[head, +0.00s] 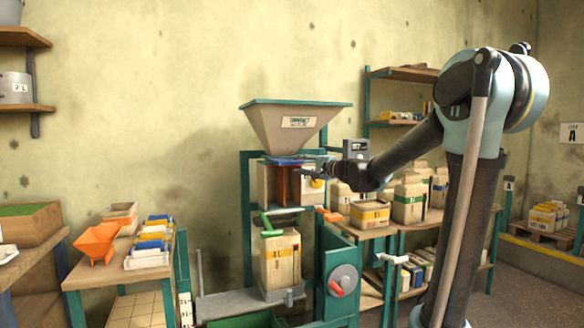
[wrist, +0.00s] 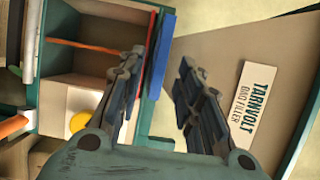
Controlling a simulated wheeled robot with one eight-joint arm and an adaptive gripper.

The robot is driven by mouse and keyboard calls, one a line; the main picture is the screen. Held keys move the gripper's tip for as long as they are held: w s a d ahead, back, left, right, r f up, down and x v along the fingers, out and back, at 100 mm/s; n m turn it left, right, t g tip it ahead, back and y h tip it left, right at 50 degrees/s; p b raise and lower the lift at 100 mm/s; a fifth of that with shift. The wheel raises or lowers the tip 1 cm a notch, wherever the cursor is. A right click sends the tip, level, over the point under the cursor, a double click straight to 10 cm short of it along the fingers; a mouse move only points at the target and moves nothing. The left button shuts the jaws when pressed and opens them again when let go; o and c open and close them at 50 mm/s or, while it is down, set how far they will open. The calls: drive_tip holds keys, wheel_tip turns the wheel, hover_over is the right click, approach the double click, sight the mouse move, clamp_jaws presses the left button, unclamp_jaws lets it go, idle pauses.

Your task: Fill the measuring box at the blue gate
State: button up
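The blue gate (head: 287,161) is a flat strip under the grey hopper (head: 296,127). In the wrist view the blue gate (wrist: 159,58) runs between the fingertips of my gripper (wrist: 161,60). My gripper is open, one finger on each side of the strip; contact cannot be told. In the head view my gripper (head: 322,172) is at the right end of the gate. The measuring box (head: 265,185) is below the gate, pale with red-brown inside. In the wrist view the box (wrist: 85,65) shows an open compartment with an orange-red line; I see no fill in it.
A paper sack (head: 280,262) stands under the box, below a green handle (head: 266,222). An orange handle (head: 329,215) is at the right. A teal frame with a round wheel (head: 343,280) stands lower right. Shelves of bags (head: 370,214) are behind my arm.

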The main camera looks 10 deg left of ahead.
sight(293, 164)
drive_tip(key=shift+x, duration=3.15)
clamp_jaws()
